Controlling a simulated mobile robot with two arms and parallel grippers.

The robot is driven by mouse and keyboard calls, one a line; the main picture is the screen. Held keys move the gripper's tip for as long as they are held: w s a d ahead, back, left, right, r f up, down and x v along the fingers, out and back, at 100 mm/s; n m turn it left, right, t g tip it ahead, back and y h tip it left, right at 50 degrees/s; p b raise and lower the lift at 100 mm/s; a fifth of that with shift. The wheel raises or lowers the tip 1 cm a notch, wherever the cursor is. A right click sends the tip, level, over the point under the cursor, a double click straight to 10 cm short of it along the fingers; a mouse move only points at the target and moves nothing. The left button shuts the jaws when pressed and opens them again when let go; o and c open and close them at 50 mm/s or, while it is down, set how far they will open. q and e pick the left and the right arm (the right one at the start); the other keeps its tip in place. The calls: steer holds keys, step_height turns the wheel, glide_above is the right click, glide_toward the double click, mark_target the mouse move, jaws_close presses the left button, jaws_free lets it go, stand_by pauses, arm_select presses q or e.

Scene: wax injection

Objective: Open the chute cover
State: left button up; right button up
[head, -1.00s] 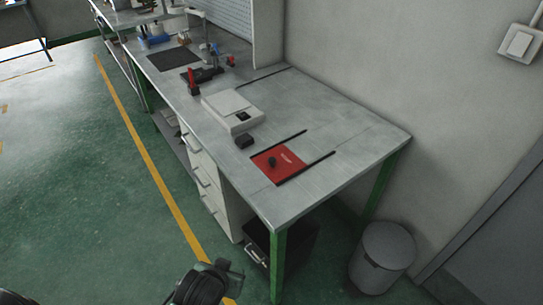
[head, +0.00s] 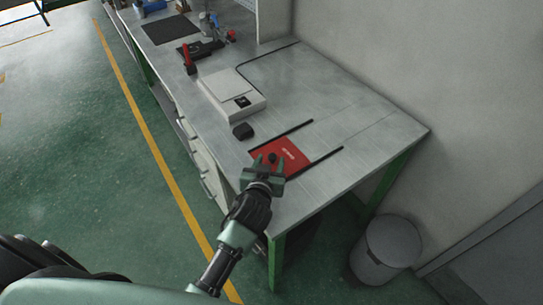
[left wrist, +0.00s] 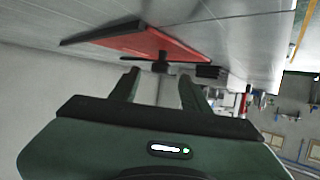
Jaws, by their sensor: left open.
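The red chute cover (head: 290,153) lies flat at the front part of the grey bench top, between two black rails. A small black knob (head: 272,157) stands on it. My left gripper (head: 268,165) is open at the near edge of the cover, its fingers pointing at the knob. In the left wrist view the cover (left wrist: 150,42) shows at the top, tilted in the picture. The knob (left wrist: 160,66) sits just beyond the gap between the open fingers (left wrist: 158,82), apparently not clamped. My right gripper is not in view.
A white scale (head: 232,94) and a small black block (head: 243,131) stand left of the cover. Black rails (head: 313,161) flank it. A grey bin (head: 385,250) stands on the floor at right. The bench's right part is clear.

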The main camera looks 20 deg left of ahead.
mark_target(280, 155)
arm_select(q)
steer(key=x, duration=0.2)
steer(key=shift+w+f, duration=0.15)
steer(key=shift+w, duration=0.1)
steer(key=shift+w+a, duration=0.1)
steer(key=c, duration=1)
jaws_close()
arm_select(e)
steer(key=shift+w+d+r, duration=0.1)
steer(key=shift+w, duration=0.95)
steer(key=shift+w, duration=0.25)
